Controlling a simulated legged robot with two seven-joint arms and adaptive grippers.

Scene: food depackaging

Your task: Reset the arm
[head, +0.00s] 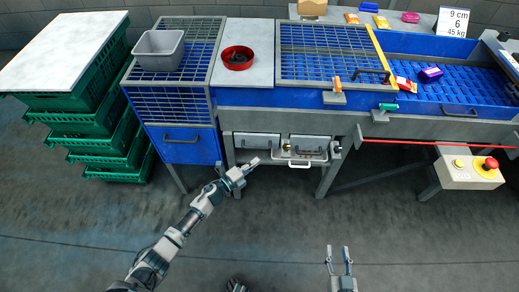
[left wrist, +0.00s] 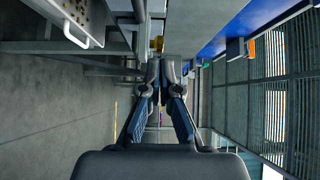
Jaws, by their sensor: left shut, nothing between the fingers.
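My left gripper (head: 252,163) is at the end of my left arm, in front of the low drawers under the blue machine. In the left wrist view its two dark fingers (left wrist: 160,64) are close together with nothing held between them. My right gripper (head: 338,248) is low in the head view, right of centre, over the floor. Its two fingers point up the picture and stand apart, with nothing between them.
Drawers (head: 257,141) with handles sit under the blue machine (head: 290,97). Stacked green crates (head: 112,143) stand at the left. A red bowl (head: 238,58) and grey bin (head: 158,50) are on top. A control box (head: 470,167) is at right. The floor in front is clear.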

